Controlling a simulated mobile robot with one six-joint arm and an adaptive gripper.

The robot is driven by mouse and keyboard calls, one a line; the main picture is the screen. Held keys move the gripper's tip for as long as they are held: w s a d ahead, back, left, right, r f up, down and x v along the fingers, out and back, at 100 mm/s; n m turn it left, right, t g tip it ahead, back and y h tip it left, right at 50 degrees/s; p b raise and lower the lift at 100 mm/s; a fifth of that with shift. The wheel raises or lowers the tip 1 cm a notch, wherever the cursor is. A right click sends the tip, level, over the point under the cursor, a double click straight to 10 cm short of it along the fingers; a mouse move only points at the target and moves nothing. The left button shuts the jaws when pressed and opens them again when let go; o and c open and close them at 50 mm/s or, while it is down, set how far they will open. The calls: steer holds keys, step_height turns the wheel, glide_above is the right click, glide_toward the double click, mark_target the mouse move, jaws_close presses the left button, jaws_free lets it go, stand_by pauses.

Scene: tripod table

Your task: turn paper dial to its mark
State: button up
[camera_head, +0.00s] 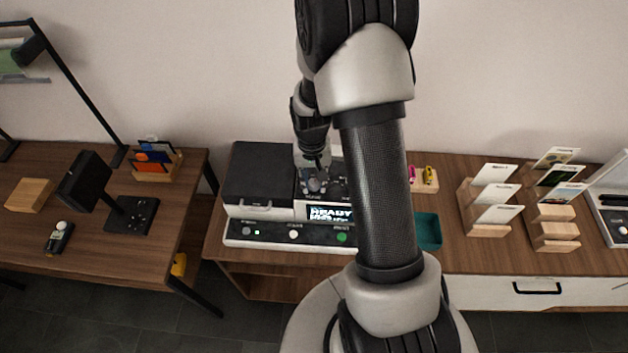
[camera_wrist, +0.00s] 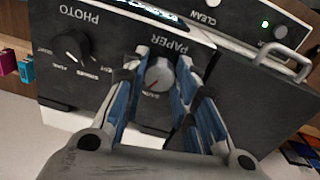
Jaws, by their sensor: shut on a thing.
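The paper dial (camera_wrist: 160,74) is a round grey knob with a red pointer line, under the PAPER label on the printer's dark panel. In the wrist view its pointer runs toward the lower left of the picture. Small print beside it is too blurred to read, and I cannot make out its mark. My gripper (camera_wrist: 162,68) has its blue-padded fingers on both sides of the dial, shut on it. In the head view my gripper (camera_head: 317,178) is over the printer's (camera_head: 262,172) top panel, and the dial is hard to make out there.
A black PHOTO dial (camera_wrist: 71,46) sits beside the paper dial. The printer has a lit READY screen (camera_head: 331,213) and a front button strip (camera_head: 270,234). A teal tray (camera_head: 428,231) and wooden card racks (camera_head: 482,212) stand to the right.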

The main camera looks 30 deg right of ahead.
mark_target(312, 183)
steer(key=shift+m, duration=1.3)
steer(key=o, duration=1)
steer(key=shift+o, duration=0.2)
steer(key=shift+r, duration=0.1)
step_height(312, 183, up, 12)
steer(key=shift+a, duration=0.15)
steer(key=shift+w, duration=0.1)
